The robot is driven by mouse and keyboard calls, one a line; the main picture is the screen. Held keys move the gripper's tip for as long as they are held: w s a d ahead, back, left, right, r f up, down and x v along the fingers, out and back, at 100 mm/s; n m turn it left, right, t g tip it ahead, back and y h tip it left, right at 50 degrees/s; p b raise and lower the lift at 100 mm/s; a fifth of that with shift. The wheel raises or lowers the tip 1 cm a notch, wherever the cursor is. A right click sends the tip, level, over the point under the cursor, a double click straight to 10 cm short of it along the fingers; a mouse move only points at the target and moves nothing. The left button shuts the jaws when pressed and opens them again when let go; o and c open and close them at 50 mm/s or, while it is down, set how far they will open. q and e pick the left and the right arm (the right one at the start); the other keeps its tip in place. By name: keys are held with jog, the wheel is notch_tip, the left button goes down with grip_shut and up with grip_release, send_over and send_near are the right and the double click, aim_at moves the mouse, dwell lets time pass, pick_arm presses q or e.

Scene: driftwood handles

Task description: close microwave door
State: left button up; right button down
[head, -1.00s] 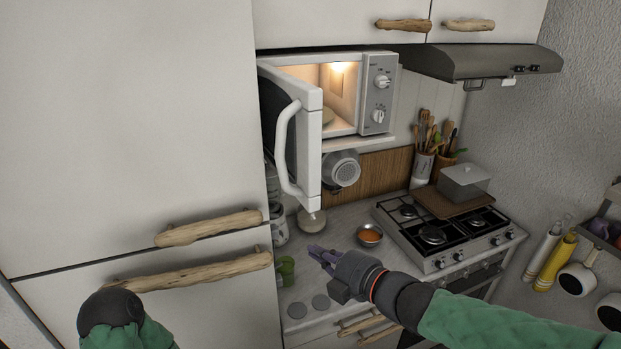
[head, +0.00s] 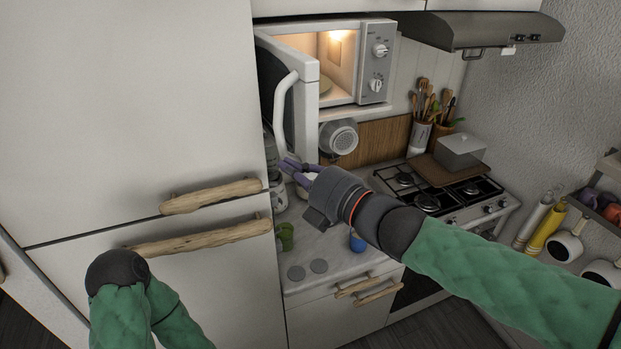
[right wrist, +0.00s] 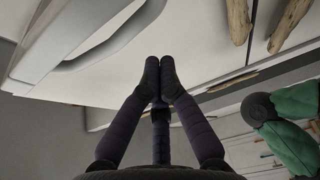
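The white microwave (head: 378,65) stands on a shelf above the counter, its lit interior showing. Its door (head: 305,105) is open, swung out toward me along the tall cabinet's side, with a white curved handle (head: 279,118). My right gripper (head: 286,164) is just below the door's lower edge in the head view; contact cannot be told. In the right wrist view its purple fingers (right wrist: 160,66) have their tips together with nothing between them, and the white door with its handle (right wrist: 105,40) shows at the upper left. My left gripper is out of view.
A tall white cabinet (head: 130,110) with driftwood handles (head: 210,195) fills the left. A range hood (head: 485,32) hangs at the upper right above the stove (head: 440,195). A green cup (head: 285,236) stands on the counter (head: 335,250) below my right gripper.

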aim_at(304, 159)
jog(key=w, duration=0.1)
jog(key=w+d+p, duration=0.1)
jog(key=p, duration=0.1)
jog(key=shift+w+d+r, duration=0.1)
jog(key=shift+w+d, duration=0.15)
jog(key=shift+w, duration=0.15)
jog(key=shift+w+d, duration=0.1)
jog(key=shift+d, duration=0.15)
jog(key=shift+w+d, duration=0.1)
jog(key=shift+d, duration=0.1)
